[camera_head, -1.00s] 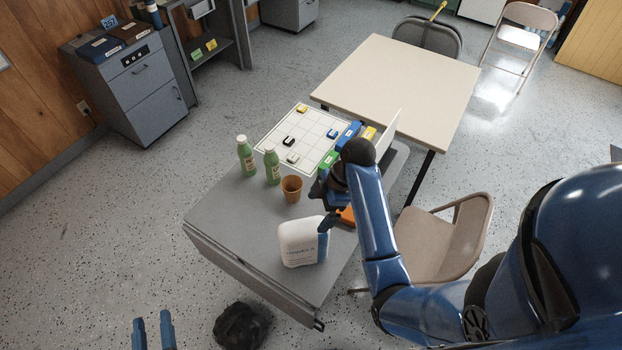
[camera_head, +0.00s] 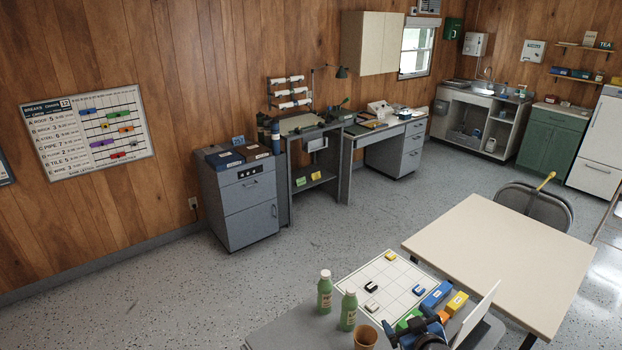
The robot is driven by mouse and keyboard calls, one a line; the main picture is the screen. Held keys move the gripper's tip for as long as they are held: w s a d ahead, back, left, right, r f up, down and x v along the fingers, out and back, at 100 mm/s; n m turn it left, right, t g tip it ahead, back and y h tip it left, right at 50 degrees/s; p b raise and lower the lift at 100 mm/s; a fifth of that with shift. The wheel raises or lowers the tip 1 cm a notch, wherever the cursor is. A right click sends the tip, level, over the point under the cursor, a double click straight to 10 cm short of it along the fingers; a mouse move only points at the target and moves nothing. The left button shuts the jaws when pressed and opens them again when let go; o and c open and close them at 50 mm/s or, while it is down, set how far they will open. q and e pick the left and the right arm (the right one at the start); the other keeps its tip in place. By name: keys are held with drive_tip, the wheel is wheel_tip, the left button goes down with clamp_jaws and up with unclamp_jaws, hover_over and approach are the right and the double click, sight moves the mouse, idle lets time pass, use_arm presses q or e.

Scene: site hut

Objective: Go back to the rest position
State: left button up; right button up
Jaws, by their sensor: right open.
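My right gripper (camera_head: 396,338) shows only in part at the bottom edge of the head view, over the grey table, right of the brown cup (camera_head: 366,337). Its jaws are open, and I see nothing held between them. Most of the right arm is cut off below the picture. My left gripper is out of view.
Two green bottles (camera_head: 324,292) stand on the grey table (camera_head: 290,334) beside a white grid board (camera_head: 388,285) with small pieces. Coloured boxes (camera_head: 437,294) and an upright panel (camera_head: 476,316) stand close by my right gripper. A beige table (camera_head: 500,252) stands behind. Floor at left is clear.

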drive_tip(key=s+a+f+m+t+b, duration=0.1)
drive_tip(key=s+f+b, duration=0.3)
drive_tip(key=s, duration=1)
drive_tip(key=s+f+m+t+h+b, duration=0.1)
drive_tip(key=s+f+m+t+b, duration=0.2)
drive_tip(key=s, duration=1.2)
drive_tip(key=f+t+b, duration=0.1)
drive_tip(key=b, duration=0.2)
drive_tip(key=shift+a+m, duration=0.3)
drive_tip(key=shift+a, duration=0.05)
drive_tip(key=shift+w+f, duration=0.1)
